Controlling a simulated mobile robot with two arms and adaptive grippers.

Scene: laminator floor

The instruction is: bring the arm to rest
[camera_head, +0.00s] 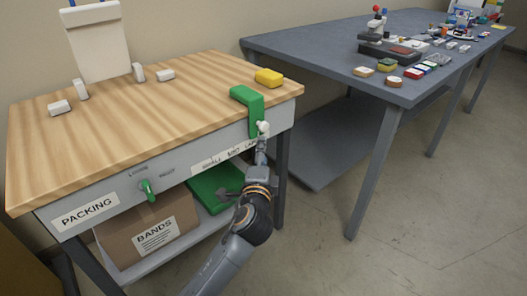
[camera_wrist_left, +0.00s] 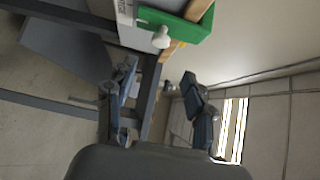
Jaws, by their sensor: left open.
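My left arm comes up from the bottom of the head view, and its gripper (camera_head: 261,145) is in front of the bench's right front corner. In the left wrist view its two fingers (camera_wrist_left: 160,75) are spread, with nothing between them. A green bracket (camera_head: 248,98) hangs over the bench edge, with a white round knob (camera_head: 263,128) at its lower end. In the left wrist view the bracket (camera_wrist_left: 180,22) and knob (camera_wrist_left: 161,38) are just beyond the fingertips. Whether a finger touches the knob is unclear. My right gripper is not in view.
The wooden-topped packing bench (camera_head: 150,120) holds a yellow block (camera_head: 269,77), white pieces and an upright board (camera_head: 98,42). A green switch handle (camera_head: 148,190) sticks out in front. Below are a BANDS box (camera_head: 150,228) and green tray. A grey table (camera_head: 300,45) stands right; floor (camera_head: 430,220) is clear.

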